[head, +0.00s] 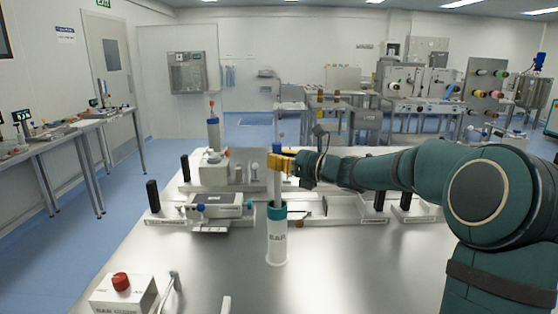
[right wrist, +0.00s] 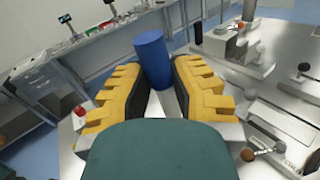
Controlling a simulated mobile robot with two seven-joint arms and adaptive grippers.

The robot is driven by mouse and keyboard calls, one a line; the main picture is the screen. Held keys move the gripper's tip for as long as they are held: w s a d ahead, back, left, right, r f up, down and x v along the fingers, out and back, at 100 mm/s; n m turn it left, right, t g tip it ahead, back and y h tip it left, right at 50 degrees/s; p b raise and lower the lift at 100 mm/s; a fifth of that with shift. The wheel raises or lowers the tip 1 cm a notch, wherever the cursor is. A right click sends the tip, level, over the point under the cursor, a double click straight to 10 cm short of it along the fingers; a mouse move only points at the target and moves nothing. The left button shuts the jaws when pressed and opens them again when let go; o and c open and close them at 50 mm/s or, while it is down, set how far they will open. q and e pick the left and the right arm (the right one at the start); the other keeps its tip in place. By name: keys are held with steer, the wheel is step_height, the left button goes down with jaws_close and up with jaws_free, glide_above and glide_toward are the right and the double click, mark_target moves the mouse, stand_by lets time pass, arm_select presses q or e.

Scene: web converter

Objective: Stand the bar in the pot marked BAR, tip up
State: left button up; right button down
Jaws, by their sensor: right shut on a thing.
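The pot marked BAR (head: 277,246) is a white upright cylinder with a teal rim, standing on the metal table. The bar (head: 275,188) is pale with a blue end up, and it is upright above the pot. Its lower end reaches the teal rim, and I cannot tell how deep it sits inside. My right gripper (head: 279,162) comes in from the right and is shut on the bar's upper part, below the blue end. In the right wrist view the blue end (right wrist: 151,58) sticks out between the yellow fingers (right wrist: 152,92). My left gripper is not in view.
A white box with a red knob (head: 121,283) stands at the table's front left. Behind the pot are a grey device (head: 217,208), black posts (head: 153,195) and rails (head: 340,212). The metal surface right of the pot is clear.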

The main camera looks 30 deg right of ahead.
steer(key=shift+f+b, duration=0.35)
steer(key=shift+b, duration=0.05)
steer(key=c, duration=1)
jaws_free()
steer(key=shift+o, duration=0.2)
steer(key=shift+r, duration=0.1)
steer(key=shift+r+p, duration=0.4)
steer(key=shift+p, duration=0.3)
steer(key=shift+r+p, duration=0.35)
steer(key=shift+p, duration=0.15)
steer(key=v, duration=1.2)
steer(key=shift+f+b, duration=0.25)
steer(key=shift+b, duration=0.05)
